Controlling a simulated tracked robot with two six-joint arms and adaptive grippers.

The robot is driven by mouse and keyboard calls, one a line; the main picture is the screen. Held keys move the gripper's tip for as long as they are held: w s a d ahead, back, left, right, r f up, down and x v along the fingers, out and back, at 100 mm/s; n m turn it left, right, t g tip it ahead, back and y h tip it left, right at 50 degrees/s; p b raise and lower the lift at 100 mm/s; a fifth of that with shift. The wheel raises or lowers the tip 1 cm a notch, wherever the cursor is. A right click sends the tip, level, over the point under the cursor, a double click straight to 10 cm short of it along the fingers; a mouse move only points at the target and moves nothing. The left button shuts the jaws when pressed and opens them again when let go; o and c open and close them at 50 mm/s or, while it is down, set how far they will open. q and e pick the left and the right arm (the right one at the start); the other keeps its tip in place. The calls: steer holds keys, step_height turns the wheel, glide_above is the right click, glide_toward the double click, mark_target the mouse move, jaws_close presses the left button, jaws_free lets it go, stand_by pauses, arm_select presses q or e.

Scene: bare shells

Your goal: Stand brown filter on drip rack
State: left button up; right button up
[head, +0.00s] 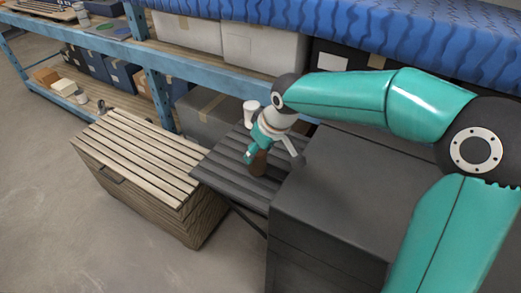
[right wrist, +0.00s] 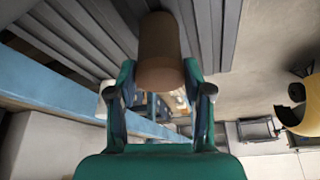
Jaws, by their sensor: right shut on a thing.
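The brown filter (head: 259,164) is a small brown cylinder over the dark slatted surface (head: 222,172), which I take to be the drip rack. My right gripper (head: 270,150) reaches down from above, its teal fingers shut around the filter. In the right wrist view the filter (right wrist: 160,50) sits between the fingertips, with the dark slats (right wrist: 212,30) behind it. The filter looks roughly upright. I cannot tell whether its base touches the slats. My left gripper is not in view.
A slatted wooden chest (head: 140,150) stands left of the rack. A dark box-shaped cabinet (head: 345,190) stands close on its right. Behind is a blue shelf (head: 200,57) with boxes. A small white object (head: 251,107) shows beside my gripper. Open floor (head: 60,220) lies in front.

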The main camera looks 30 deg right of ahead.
steer(key=shift+f, duration=0.2)
steer(key=o, duration=1.2)
steer(key=shift+c, duration=0.2)
steer(key=v, duration=1.2)
steer(key=shift+s, duration=0.15)
